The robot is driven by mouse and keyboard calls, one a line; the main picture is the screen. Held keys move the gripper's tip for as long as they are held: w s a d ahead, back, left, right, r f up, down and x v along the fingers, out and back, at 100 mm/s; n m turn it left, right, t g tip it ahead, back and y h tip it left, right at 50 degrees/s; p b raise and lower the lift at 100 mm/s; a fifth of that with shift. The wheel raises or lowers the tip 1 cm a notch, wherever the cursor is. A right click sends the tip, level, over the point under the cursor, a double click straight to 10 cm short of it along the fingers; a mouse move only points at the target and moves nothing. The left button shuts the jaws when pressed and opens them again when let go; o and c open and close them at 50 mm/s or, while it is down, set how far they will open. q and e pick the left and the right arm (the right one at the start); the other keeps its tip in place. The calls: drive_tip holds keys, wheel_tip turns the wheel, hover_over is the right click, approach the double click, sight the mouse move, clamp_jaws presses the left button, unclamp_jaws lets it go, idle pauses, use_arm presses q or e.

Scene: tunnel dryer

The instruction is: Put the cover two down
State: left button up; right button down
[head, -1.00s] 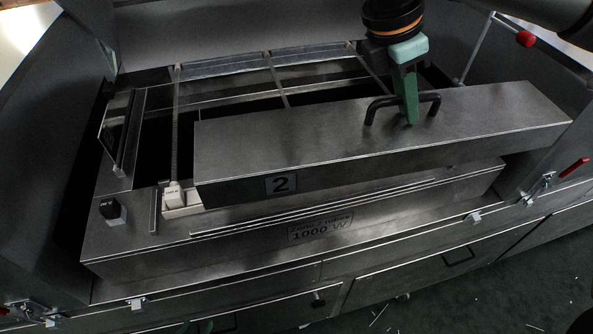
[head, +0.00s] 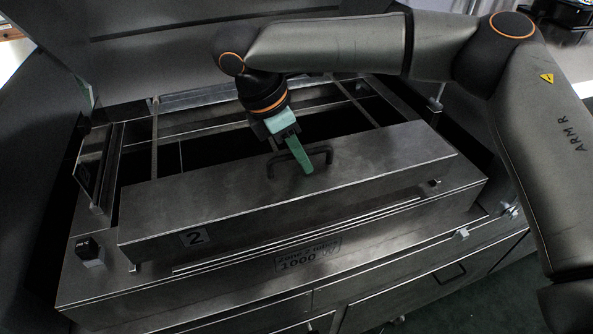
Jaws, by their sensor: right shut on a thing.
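Cover two (head: 360,167) is a long grey metal box-shaped lid with a "2" label at the left of its front face. It lies lengthwise over the front part of the dryer's open top, above the "Zone 2" 1000 W panel (head: 300,262). My right gripper (head: 305,161) is shut on the dark bar handle (head: 272,166) on the cover's top. The cover hides what is directly under it; I cannot tell whether it rests fully on the frame. My left gripper is not in view.
Behind the cover, the dryer's open frame (head: 200,128) shows crossbars and dark gaps. A black knob (head: 88,248) stands at the left front corner. A raised hood (head: 160,45) stands behind. My right arm spans the top and right side.

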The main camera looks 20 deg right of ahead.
sight(295, 169)
drive_tip(key=f, duration=0.3)
drive_tip(key=shift+w+a+f, duration=0.15)
drive_tip(key=shift+a+f, duration=0.2)
drive_tip(key=shift+f, duration=0.1)
drive_tip(key=shift+f, duration=0.1)
drive_tip(key=c, duration=0.9)
unclamp_jaws()
drive_tip(key=shift+f, duration=0.15)
drive_tip(key=shift+o, duration=0.2)
drive_tip(key=v, duration=1.2)
drive_tip(key=shift+r+p, duration=0.3)
